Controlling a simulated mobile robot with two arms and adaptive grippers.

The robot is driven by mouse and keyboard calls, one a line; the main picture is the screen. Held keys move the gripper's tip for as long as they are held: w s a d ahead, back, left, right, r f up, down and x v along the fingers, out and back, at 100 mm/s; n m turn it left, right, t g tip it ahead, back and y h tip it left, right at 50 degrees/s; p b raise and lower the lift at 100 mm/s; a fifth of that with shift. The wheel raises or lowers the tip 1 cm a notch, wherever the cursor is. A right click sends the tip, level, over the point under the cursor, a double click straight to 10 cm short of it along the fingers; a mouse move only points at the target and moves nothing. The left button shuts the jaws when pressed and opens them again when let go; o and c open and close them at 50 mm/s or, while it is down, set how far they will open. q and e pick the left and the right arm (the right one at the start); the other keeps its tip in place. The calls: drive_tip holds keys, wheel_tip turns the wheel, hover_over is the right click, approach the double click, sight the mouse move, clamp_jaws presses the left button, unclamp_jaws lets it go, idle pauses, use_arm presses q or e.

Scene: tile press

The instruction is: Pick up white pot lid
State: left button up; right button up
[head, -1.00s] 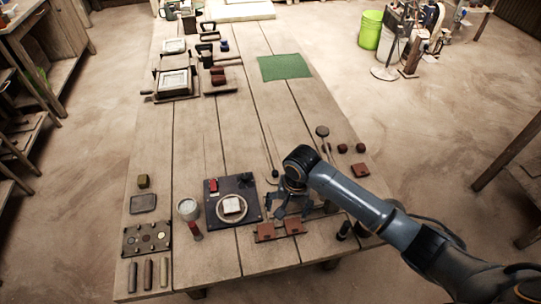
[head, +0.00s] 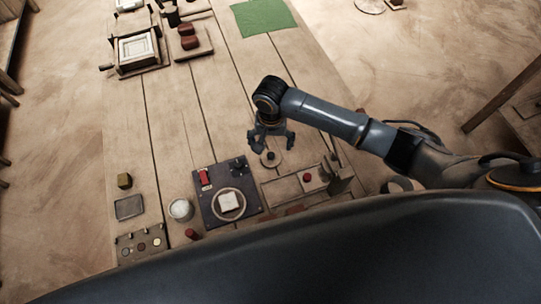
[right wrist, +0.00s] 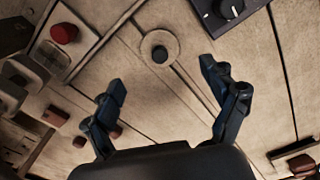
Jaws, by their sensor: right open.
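The white pot lid (head: 270,158) is a pale, flat disc with a dark round knob, lying on the wooden table. It also shows in the right wrist view (right wrist: 158,47), just beyond the fingertips. My right gripper (head: 271,141) points down over the table at the lid, its fingers spread. In the right wrist view the open fingers (right wrist: 163,76) stand apart with nothing between them. The lid's knob lies roughly midway across the gap, farther up the picture. My left gripper is not in view.
A dark board with a round plate (head: 210,207) is left of the lid. A wooden tray (head: 285,188) with a red-topped item (head: 308,178) is right and nearer. A white cup (head: 181,209) stands left. A green mat (head: 264,17) lies farther back. The table behind the lid is mostly clear.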

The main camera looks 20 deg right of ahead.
sight(271, 155)
drive_tip(key=shift+f, duration=1.6)
wheel_tip(271, 155, down, 3)
drive_tip(key=shift+s+r+p, duration=0.1)
drive_tip(key=shift+r+p, duration=0.05)
drive_tip(key=shift+p, duration=0.25)
drive_tip(key=shift+f, duration=0.6)
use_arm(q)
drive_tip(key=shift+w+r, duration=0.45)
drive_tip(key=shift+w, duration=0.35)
use_arm(e)
drive_tip(key=c, duration=1)
